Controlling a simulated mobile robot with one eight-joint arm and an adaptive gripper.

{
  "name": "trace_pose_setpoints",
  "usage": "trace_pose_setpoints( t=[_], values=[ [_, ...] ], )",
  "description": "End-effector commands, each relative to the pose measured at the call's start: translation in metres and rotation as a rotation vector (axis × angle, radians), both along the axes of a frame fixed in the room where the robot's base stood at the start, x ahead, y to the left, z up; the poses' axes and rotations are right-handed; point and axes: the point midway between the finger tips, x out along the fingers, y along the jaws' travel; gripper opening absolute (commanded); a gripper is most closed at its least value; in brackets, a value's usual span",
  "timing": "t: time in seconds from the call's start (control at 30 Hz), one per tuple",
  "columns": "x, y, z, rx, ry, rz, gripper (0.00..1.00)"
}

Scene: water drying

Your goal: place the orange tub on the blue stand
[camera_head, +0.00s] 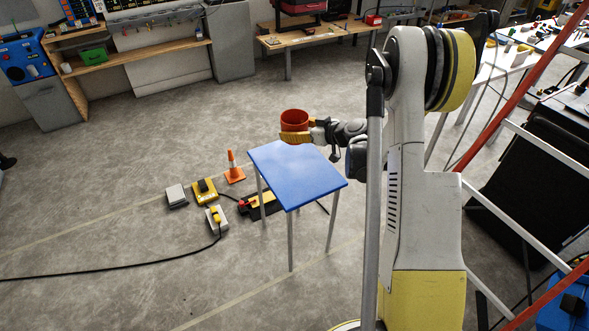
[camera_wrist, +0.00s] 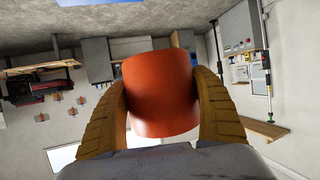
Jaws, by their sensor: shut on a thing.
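The orange tub (camera_head: 294,121) is a round, open-topped pot in the head view, at the far edge of the blue stand. My gripper (camera_head: 297,136) is shut on the tub, with its yellow-brown fingers around the side. In the wrist view the tub (camera_wrist: 160,93) sits between the two ribbed fingers of my gripper (camera_wrist: 160,110). The blue stand (camera_head: 300,178) is a flat square top on thin grey legs, and its top is bare. I cannot tell whether the tub's bottom touches the stand or is held above it.
An orange cone (camera_head: 232,168) and several yellow and grey devices, one being a yellow box (camera_head: 204,191), lie on the floor left of the stand. A black cable (camera_head: 130,272) runs over the floor. A wooden bench (camera_head: 310,37) is at the back. The left floor is mostly open.

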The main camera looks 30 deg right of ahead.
Motion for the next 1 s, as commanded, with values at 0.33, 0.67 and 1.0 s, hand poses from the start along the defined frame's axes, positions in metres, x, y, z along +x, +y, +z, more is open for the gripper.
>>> trace_pose_setpoints(
  t=[0.33,0.67,1.0],
  values=[
    [0.003,-0.111,-0.130,0.002,-0.004,0.044,0.42],
    [-0.002,-0.125,-0.178,0.001,-0.004,0.066,0.42],
    [0.033,-0.053,-0.228,0.001,-0.004,0.066,0.42]
  ],
)
